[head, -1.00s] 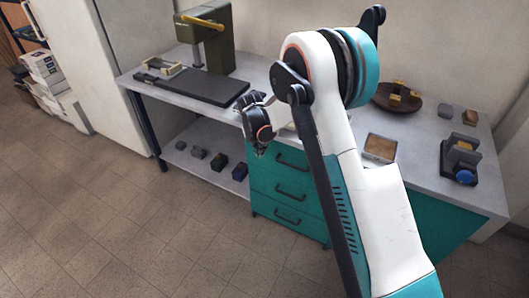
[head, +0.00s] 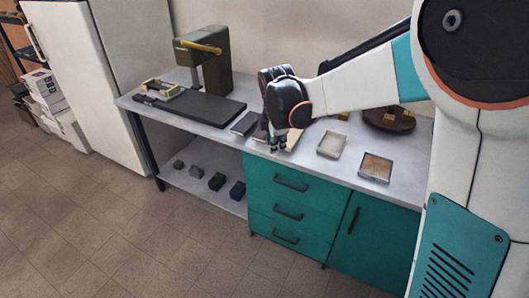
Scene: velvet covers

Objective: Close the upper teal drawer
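The teal drawer unit stands under the worktop, with three drawer fronts and dark handles. The upper teal drawer (head: 267,172) is at the top of the stack; its front looks in line with the lower fronts, with no visible gap.
The worktop (head: 222,134) holds a green machine (head: 205,62), a dark plate (head: 197,106), shallow trays (head: 376,168) and a round brown dish (head: 388,122). A teal cupboard door (head: 375,227) is right of the drawers. The floor (head: 150,245) in front is clear.

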